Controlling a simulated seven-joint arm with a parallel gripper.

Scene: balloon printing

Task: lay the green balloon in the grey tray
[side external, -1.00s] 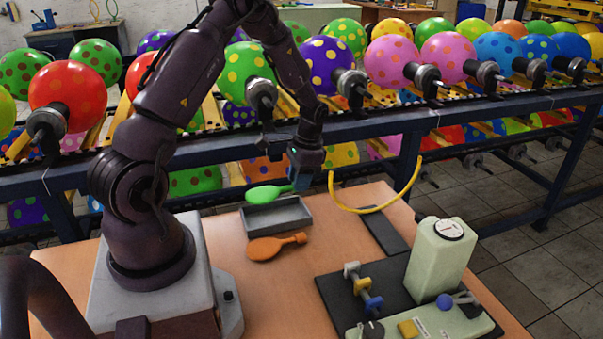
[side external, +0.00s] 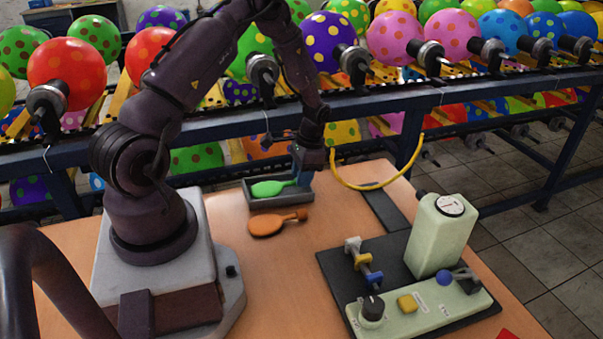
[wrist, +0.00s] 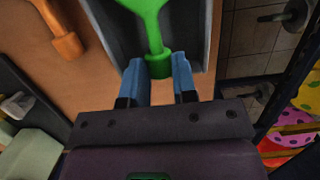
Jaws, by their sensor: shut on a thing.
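The flat green balloon (side external: 268,188) is at the grey tray (side external: 262,204), over its inside; it also shows in the wrist view (wrist: 150,12). My gripper (side external: 303,178) is at the tray's right end. In the wrist view my gripper (wrist: 160,66) has its blue fingers on either side of the balloon's neck, and its jaws are closed on it. The wrist view shows the balloon's body pointing away over the tray (wrist: 190,30). I cannot tell whether the balloon touches the tray floor.
An orange balloon (side external: 268,224) lies on the table just in front of the tray. A pale green machine (side external: 437,235) on a dark mat stands at the right. A yellow hose (side external: 372,187) arcs right of the tray. A rack of dotted balloons is behind.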

